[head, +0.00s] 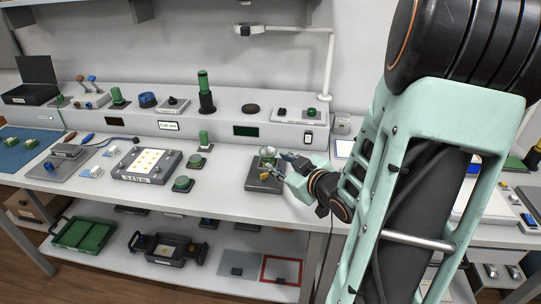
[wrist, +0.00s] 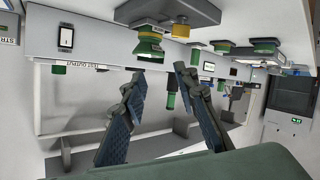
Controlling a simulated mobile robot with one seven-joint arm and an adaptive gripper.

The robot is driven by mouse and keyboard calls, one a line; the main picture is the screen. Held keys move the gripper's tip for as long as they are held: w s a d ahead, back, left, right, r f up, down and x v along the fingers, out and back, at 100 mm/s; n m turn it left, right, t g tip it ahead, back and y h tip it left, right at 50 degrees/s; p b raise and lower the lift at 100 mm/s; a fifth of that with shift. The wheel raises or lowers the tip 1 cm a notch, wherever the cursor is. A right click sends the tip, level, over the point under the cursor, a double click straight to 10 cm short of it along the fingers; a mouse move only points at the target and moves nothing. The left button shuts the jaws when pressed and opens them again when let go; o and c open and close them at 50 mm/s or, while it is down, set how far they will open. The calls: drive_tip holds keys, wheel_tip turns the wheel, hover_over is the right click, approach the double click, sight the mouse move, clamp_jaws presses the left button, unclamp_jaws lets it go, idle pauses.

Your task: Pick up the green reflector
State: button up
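The green reflector (head: 267,153) is a small bowl-shaped piece with a pale rim, seated on a dark square stand (head: 262,187) on the white bench. In the wrist view, where the scene appears upside down, the reflector (wrist: 149,46) hangs from the stand's dark base (wrist: 165,12), with a yellow knob (wrist: 181,29) beside it. My gripper (head: 279,164) is just right of the reflector in the head view. In the wrist view, my gripper (wrist: 161,72) is open, with nothing between its fingers. The reflector lies just beyond the fingertips, toward the left one.
Green dome-topped pieces (head: 183,184) and a light panel box (head: 147,165) stand left of the stand. A raised back shelf (head: 225,126) carries a tall green cylinder (head: 204,88) and other parts. A lamp arm (head: 329,67) rises behind. Bare bench lies in front of the stand.

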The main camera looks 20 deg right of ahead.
sight(261, 153)
drive_tip(key=shift+w+a+f+p, duration=0.15)
drive_tip(key=shift+w+p, duration=0.25)
drive_tip(key=shift+w, duration=0.2)
drive_tip(key=x, duration=0.3)
drive_tip(key=shift+f, duration=0.15)
drive_tip(key=shift+x, duration=3.2)
clamp_jaws()
